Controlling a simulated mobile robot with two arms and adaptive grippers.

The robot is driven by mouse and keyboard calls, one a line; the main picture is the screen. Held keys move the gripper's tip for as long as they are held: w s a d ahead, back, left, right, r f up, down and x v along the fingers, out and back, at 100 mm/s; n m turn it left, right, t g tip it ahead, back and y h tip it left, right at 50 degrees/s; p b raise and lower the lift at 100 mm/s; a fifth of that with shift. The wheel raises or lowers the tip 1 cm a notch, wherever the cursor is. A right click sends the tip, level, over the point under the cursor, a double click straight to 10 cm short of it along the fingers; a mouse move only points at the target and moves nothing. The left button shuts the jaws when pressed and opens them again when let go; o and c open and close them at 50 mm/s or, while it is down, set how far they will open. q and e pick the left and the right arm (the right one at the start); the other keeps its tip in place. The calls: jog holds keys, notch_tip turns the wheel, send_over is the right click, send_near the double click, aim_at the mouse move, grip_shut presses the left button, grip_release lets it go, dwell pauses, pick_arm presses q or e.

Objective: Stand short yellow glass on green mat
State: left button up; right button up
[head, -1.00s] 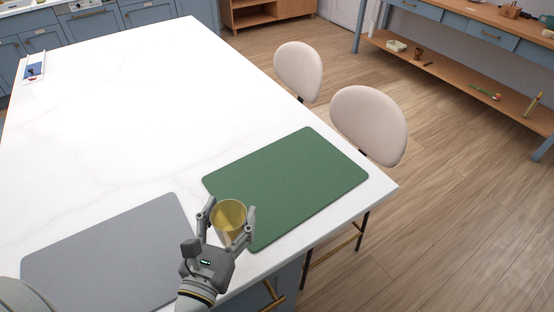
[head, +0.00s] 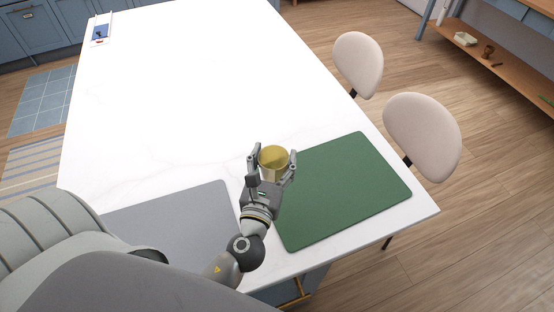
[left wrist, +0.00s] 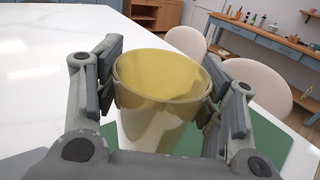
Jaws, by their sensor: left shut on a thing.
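The short yellow glass (head: 273,158) is held upright between the fingers of my left gripper (head: 272,168). In the left wrist view the yellow glass (left wrist: 162,98) fills the space between both finger pads of the left gripper (left wrist: 163,95), and its open rim faces up. The green mat (head: 345,190) lies on the white table to the right of the gripper. The glass shows at the mat's left edge; I cannot tell its height above the table. The green mat (left wrist: 272,139) also shows behind the glass in the left wrist view. My right gripper is out of view.
A grey mat (head: 180,215) lies on the white table (head: 190,90) to the left, partly behind my arm. Two beige chairs (head: 422,135) stand along the right edge. The table's middle is clear.

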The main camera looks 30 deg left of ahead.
aim_at(271, 153)
pick_arm(q)
jog(key=w+a+f+b, duration=0.1)
jog(key=w+f+b, duration=0.1)
jog(key=f, duration=0.1)
jog(key=w+a+f+b, duration=0.2)
jog(key=f+b, duration=0.1)
jog(key=w+a+f+b, duration=0.1)
jog(key=w+f+b, duration=0.2)
jog(key=f, duration=0.1)
jog(key=shift+a, duration=0.35)
jog(key=shift+f+b, duration=0.25)
jog(key=shift+b, duration=0.1)
jog(key=shift+f, duration=0.2)
jog(key=o, duration=1.2)
